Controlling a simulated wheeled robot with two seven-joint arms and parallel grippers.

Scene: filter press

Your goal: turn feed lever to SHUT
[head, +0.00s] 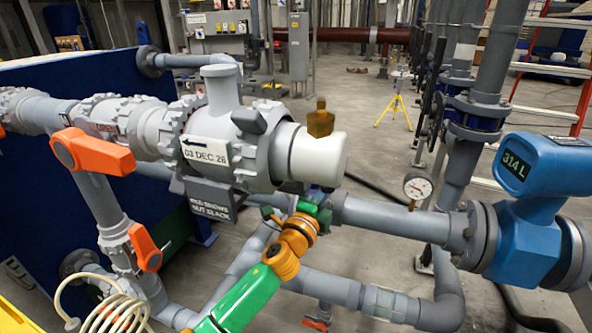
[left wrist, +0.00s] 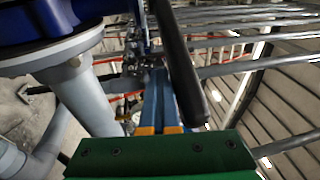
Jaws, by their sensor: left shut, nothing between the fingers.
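A large orange lever (head: 94,152) sits on the grey pipework at left in the head view, beside a small label with red lettering. A smaller orange lever (head: 145,248) is on the pipe below it. No readable tag shows which is the feed lever. My green and orange left arm rises from the bottom middle. Its gripper (head: 318,200) is below the white cylinder, partly hidden, and apart from both orange levers. In the left wrist view, my left gripper's blue and orange fingers (left wrist: 160,112) are together and empty, with a dark bar (left wrist: 180,65) close by. My right gripper is out of view.
A white-capped grey housing (head: 320,155) with a brass fitting is above my left gripper. A gauge (head: 418,186) and blue flow meter (head: 545,220) stand at right. A coiled cream hose (head: 115,315) is at lower left. Open floor shows behind.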

